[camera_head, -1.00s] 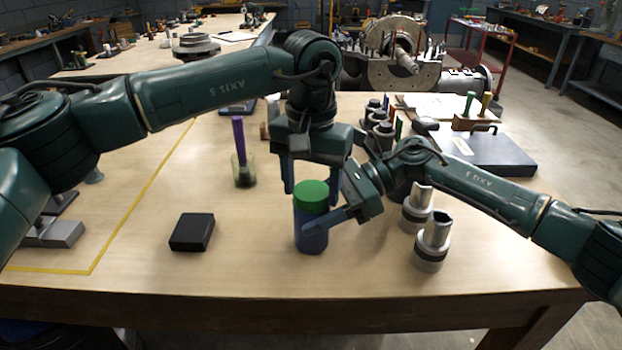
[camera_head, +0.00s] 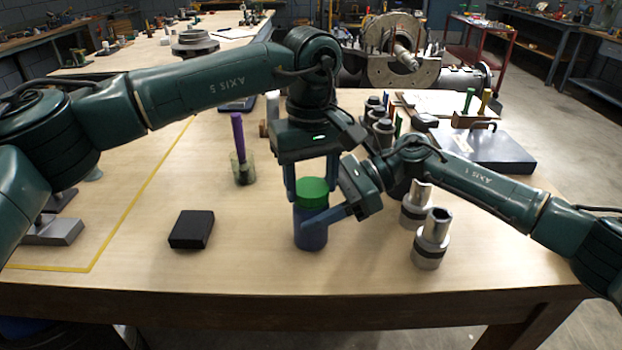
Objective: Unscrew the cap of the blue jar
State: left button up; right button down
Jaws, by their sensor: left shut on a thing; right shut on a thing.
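The blue jar (camera_head: 311,240) stands upright on the table, with a green cap (camera_head: 313,184) on top. My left gripper (camera_head: 311,190) comes down from above, with one finger on each side of the cap, and is shut on it. My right gripper (camera_head: 318,217) reaches in from the right and is shut on the jar's body below the cap. One of its fingers crosses the front of the jar; the other is hidden behind it. The cap sits on the jar, and I cannot tell whether it is loose.
A black box (camera_head: 191,230) lies to the left. A clear cup (camera_head: 243,168) with a purple stick stands behind it. Metal sockets (camera_head: 431,240) stand close to the right, under my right arm. A grey case (camera_head: 490,150) lies farther back right. The table's front left is clear.

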pick_arm(q)
jog(key=shift+a+n, duration=0.1)
jog(key=shift+n, duration=0.5)
jog(key=o, duration=1.1)
notch_tip(320, 180, up, 4)
jog(key=shift+r, duration=0.25)
jog(key=shift+c, duration=0.3)
pick_arm(e)
jog(key=shift+s, duration=0.1)
pick_arm(q)
jog(key=shift+r, duration=0.3)
jog(key=shift+c, duration=0.6)
notch_tip(320, 180, up, 3)
jog(key=n, duration=0.3)
jog(key=shift+c, duration=0.5)
notch_tip(320, 180, down, 8)
jog(key=shift+r, duration=0.15)
